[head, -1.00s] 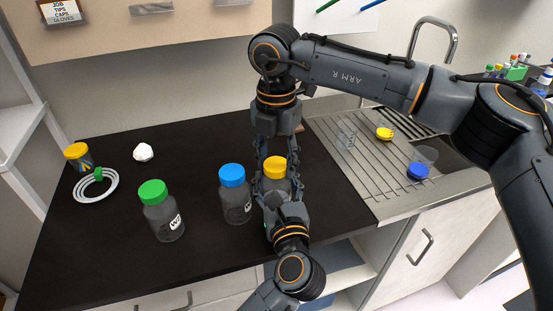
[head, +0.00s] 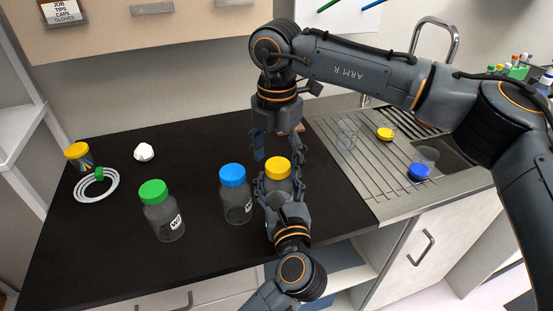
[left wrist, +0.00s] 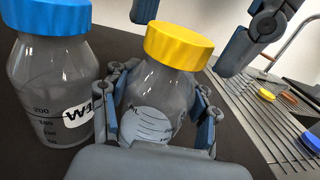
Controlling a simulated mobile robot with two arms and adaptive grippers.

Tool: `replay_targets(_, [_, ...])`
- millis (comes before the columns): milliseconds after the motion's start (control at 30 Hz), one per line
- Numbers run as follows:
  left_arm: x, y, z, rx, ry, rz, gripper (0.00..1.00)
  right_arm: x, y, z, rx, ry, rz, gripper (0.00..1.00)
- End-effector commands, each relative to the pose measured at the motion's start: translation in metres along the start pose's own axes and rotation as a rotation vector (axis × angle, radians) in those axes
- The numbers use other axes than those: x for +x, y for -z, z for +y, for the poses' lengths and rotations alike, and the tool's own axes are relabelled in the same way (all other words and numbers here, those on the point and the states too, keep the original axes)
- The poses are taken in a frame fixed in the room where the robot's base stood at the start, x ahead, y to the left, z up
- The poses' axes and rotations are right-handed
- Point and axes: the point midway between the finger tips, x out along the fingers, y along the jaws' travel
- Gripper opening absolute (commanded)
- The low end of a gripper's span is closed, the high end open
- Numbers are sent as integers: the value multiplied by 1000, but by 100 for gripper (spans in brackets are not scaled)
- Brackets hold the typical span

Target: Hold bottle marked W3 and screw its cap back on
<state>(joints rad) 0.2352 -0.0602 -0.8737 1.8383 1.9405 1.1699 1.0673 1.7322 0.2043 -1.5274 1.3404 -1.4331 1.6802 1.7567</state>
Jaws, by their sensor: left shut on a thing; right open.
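My right gripper (head: 278,155) points down above and behind the cap, fingers spread and empty.
A blue-capped bottle (head: 233,195) stands close on the left, a green-capped bottle (head: 160,210) farther left. A sink with a ribbed drainer (head: 360,170) is right.

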Motion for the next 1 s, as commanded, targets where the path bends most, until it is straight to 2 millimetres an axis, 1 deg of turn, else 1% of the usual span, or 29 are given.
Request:
replay_targets(167, [0,0,1,0,-1,0,0,-34,0,1,1,-5,-3,72])
replay_targets(300, [0,0,1,0,-2,0,0,-64,0,1,2,-5,-2,72])
replay_targets(400, [0,0,1,0,-2,0,0,-83,0,1,1,-4,-1,72])
replay_targets(500, [0,0,1,0,-2,0,0,-98,0,1,2,-4,0,72])
replay_targets(600, [0,0,1,0,-2,0,0,-107,0,1,1,-3,0,72])
replay_targets(700, [0,0,1,0,-2,0,0,-112,0,1,0,-2,1,72])
replay_targets(933, [0,0,1,0,-2,0,0,-112,0,0,0,-2,1,72])
replay_targets(967, [0,0,1,0,-2,0,58,-112,0,0,0,-2,1,72])
replay_targets(1000, [0,0,1,0,-2,0,66,-112,0,0,0,-2,1,72])
